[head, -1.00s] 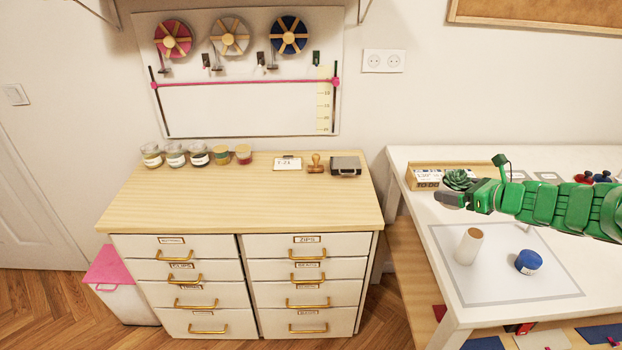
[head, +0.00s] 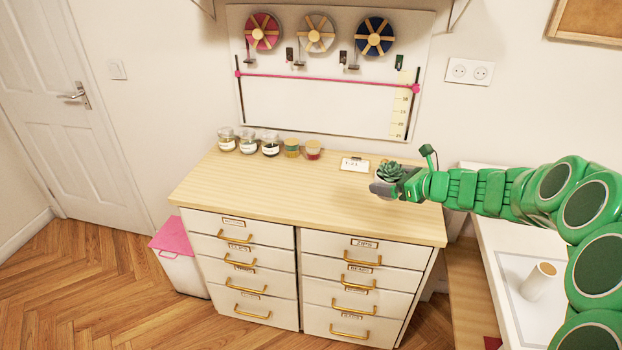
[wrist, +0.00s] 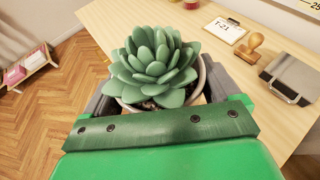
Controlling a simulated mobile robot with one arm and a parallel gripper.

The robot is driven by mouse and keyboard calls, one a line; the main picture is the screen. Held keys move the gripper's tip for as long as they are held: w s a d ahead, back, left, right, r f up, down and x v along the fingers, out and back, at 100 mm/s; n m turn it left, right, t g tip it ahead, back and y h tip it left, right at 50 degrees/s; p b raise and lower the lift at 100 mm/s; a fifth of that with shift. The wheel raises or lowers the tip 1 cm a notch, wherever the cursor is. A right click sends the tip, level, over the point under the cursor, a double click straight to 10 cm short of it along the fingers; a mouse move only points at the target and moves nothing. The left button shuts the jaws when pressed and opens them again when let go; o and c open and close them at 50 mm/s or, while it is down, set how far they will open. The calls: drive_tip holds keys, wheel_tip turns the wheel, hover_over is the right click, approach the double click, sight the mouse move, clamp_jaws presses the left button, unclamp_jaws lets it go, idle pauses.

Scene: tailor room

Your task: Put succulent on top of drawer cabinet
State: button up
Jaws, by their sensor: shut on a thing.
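The succulent (head: 392,171) is a green rosette in a pale pot, held at the end of my green arm in the head view. It fills the middle of the wrist view (wrist: 158,65), upright between the grey fingers. My gripper (head: 384,188) is shut on the pot. The drawer cabinet (head: 300,187) has a light wood top and white drawers with brass handles. In the head view the succulent appears over the right part of the cabinet top. The height of the pot above the top is hard to tell.
Several small jars (head: 270,144) stand along the back left of the cabinet top. The top's middle and left front are clear. A white table (head: 505,240) stands at right.

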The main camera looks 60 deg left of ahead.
sight(376, 179)
drive_tip(key=s+a, duration=0.2)
drive_tip(key=shift+s+a+n, duration=0.25)
drive_tip(key=shift+a+n, duration=0.05)
drive_tip(key=shift+w+a+f, duration=1.35)
drive_tip(key=shift+a+f, duration=0.3)
drive_tip(key=shift+a, duration=0.25)
drive_tip(key=shift+w+a+f, duration=1.4)
drive_tip(key=shift+a+f, duration=0.25)
drive_tip(key=shift+a, duration=0.2)
drive_tip(key=shift+w+a+f, duration=1.35)
drive_tip(key=shift+a+f, duration=0.3)
drive_tip(key=shift+a, duration=0.25)
drive_tip(key=shift+f, duration=1.5)
drive_tip(key=shift+f, duration=0.1)
drive_tip(key=o, duration=1)
